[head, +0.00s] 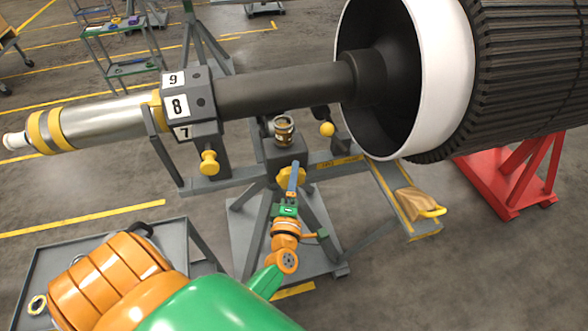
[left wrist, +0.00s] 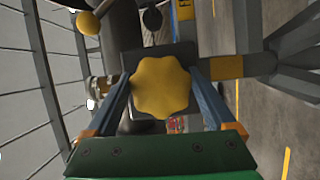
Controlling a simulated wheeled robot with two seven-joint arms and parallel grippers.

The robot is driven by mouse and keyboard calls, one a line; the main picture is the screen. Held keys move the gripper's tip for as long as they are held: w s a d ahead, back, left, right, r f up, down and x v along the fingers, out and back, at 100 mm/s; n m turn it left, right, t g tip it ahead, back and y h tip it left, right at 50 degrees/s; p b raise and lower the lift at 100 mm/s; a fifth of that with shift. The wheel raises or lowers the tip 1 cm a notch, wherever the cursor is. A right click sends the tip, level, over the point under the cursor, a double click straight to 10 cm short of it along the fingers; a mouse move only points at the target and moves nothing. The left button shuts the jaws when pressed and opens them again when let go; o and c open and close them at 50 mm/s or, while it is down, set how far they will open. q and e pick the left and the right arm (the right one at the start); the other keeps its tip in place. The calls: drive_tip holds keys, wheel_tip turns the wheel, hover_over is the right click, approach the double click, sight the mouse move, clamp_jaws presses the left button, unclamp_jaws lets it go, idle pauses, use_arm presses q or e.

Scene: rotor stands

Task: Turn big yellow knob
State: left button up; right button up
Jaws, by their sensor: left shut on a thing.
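The big yellow knob (head: 291,176) has a scalloped edge and sits on the front of the grey stand's post, below the dark shaft. In the left wrist view the knob (left wrist: 161,88) fills the space between the blue fingers. My left gripper (head: 294,178) reaches up to it from below, its fingers on either side of the knob and shut on it. The finger pair also shows in the left wrist view (left wrist: 160,77). In the head view the fingers partly cover the knob. My right gripper is in neither view.
A smaller yellow knob (head: 209,163) is to the left, under the numbered block (head: 190,105). A yellow ball handle (head: 327,129) is close by on the right. The rotor's white rim (head: 447,70) is at upper right. A grey cart (head: 180,232) stands at lower left.

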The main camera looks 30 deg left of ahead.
use_arm(q)
drive_tip(key=shift+m+p, duration=0.7)
drive_tip(key=shift+p, duration=0.05)
drive_tip(key=o, duration=1.1)
drive_tip(key=p+v, duration=0.1)
drive_tip(key=v, duration=0.6)
drive_tip(key=shift+r+p, duration=0.1)
drive_tip(key=shift+p, duration=0.25)
